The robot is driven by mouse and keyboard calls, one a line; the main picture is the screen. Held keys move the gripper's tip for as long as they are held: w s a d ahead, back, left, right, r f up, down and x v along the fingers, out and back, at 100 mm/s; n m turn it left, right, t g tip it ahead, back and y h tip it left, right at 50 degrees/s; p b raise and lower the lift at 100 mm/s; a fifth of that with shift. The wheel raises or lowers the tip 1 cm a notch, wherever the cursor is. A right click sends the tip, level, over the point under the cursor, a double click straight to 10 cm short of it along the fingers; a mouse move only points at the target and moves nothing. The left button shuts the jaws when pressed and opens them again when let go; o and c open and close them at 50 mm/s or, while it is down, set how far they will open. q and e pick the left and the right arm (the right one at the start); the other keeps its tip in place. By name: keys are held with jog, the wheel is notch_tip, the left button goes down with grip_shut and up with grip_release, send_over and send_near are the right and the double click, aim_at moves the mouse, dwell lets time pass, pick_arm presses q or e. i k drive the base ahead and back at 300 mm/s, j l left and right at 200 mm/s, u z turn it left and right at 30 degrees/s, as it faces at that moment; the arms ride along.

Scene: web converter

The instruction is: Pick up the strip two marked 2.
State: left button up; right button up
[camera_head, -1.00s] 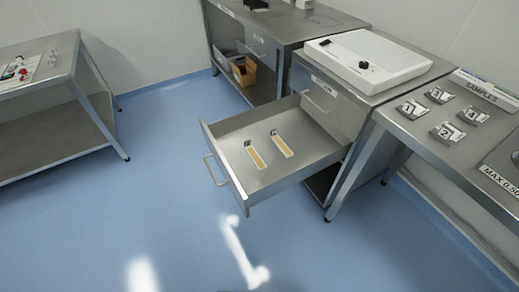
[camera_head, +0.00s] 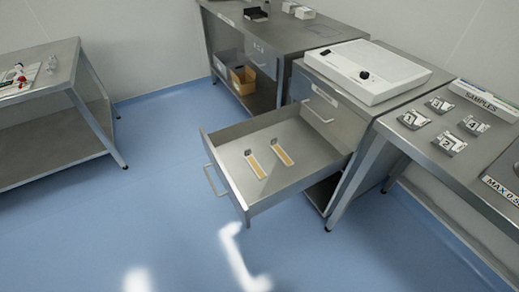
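Two flat strips lie apart in an open metal drawer (camera_head: 222,165). Each has a yellow-orange band and a small dark mark at its far end. One is the left strip (camera_head: 257,167), and the other is the right strip (camera_head: 283,156). The marks are too small to read, so I cannot tell which strip is marked 2. Neither of my grippers is in view.
The drawer juts out from a steel cabinet bearing a white device (camera_head: 366,71). On the right bench are several small numbered holders (camera_head: 448,142) and a SAMPLES box (camera_head: 484,100). A table (camera_head: 40,100) stands left. Blue floor (camera_head: 140,215) before the drawer is clear.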

aim_at(258, 171)
jog(key=i+l, duration=0.15)
jog(key=l, duration=0.2)
jog(key=i+l+z, duration=0.1)
jog(key=l, duration=0.25)
jog(key=i+l+z, duration=0.1)
jog(key=l, duration=0.25)
jog(key=i+l, duration=0.2)
jog(key=l, duration=0.15)
